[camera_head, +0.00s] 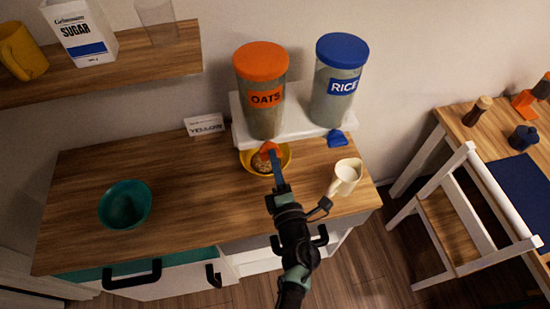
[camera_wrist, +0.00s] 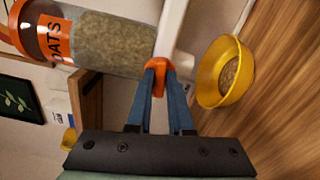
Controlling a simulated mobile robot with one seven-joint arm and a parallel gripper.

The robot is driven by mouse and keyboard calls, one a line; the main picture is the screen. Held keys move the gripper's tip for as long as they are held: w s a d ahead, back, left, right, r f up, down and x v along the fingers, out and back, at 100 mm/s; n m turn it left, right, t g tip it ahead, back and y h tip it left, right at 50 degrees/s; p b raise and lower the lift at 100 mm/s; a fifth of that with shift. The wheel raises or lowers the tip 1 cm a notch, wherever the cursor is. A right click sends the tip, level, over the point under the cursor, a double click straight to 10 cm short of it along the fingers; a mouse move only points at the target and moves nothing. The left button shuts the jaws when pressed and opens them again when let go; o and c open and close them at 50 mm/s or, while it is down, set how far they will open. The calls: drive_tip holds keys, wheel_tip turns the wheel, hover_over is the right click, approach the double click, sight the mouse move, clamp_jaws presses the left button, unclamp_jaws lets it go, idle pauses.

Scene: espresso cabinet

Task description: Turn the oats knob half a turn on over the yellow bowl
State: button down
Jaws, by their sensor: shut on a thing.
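The oats dispenser (camera_head: 262,112), a clear cylinder with an orange lid and label, stands on a white stand above the cabinet top. It also shows in the wrist view (camera_wrist: 115,42). Its orange knob (camera_head: 268,149) is at the stand's front. My gripper (camera_wrist: 158,72) is shut on the knob, which shows between the fingertips in the wrist view (camera_wrist: 159,84). The yellow bowl (camera_head: 284,163) stands on the cabinet top below the knob. Some oats (camera_wrist: 229,76) lie in the bowl. In the head view my gripper hides part of the bowl.
The rice dispenser (camera_head: 335,95) with a blue knob (camera_head: 337,138) is just right of the oats. A cream mug (camera_head: 346,176) stands right of my arm. A teal bowl (camera_head: 125,204) is on the left. The wood between is clear.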

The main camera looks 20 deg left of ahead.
drive_tip(key=shift+m, duration=0.9)
drive_tip(key=shift+f, duration=0.1)
drive_tip(key=c, duration=0.8)
unclamp_jaws()
drive_tip(key=shift+s+d, duration=0.1)
drive_tip(key=v, duration=1.2)
drive_tip(key=shift+s+d+b, duration=0.2)
drive_tip(key=shift+s+b, duration=0.1)
drive_tip(key=shift+b, duration=0.05)
